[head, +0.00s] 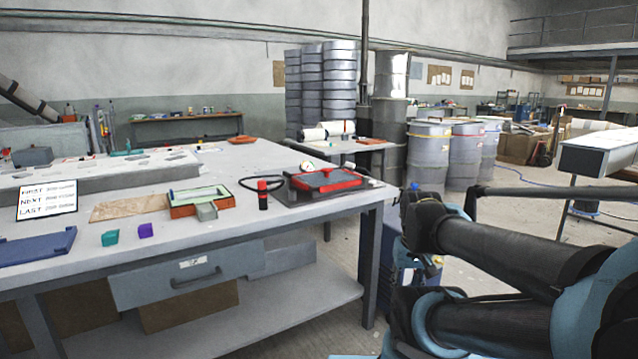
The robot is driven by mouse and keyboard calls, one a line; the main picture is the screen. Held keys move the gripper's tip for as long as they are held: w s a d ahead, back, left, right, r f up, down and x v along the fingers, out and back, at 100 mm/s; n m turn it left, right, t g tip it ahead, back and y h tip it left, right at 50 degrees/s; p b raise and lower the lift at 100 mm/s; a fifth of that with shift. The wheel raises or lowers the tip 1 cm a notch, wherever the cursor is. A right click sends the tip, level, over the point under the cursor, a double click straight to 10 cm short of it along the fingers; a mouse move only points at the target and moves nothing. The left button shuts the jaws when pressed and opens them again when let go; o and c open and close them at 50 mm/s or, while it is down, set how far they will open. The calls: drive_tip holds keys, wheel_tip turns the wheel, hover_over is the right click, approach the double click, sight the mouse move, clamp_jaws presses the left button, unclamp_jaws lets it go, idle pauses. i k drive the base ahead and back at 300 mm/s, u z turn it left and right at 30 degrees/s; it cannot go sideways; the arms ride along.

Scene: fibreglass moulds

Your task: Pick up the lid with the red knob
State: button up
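I cannot make out a lid with a red knob for certain. A red frame with a dark inside (327,181) lies on a dark plate near the right end of the workbench (240,243). A small black cylinder with a red part (263,195) stands upright to its left. My arm fills the lower right, beside the bench's right end and apart from those things. My gripper does not show.
Metal drums (427,155) stand behind. Floor shows right of the bench.

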sight(328, 175)
drive_tip(key=i, duration=1)
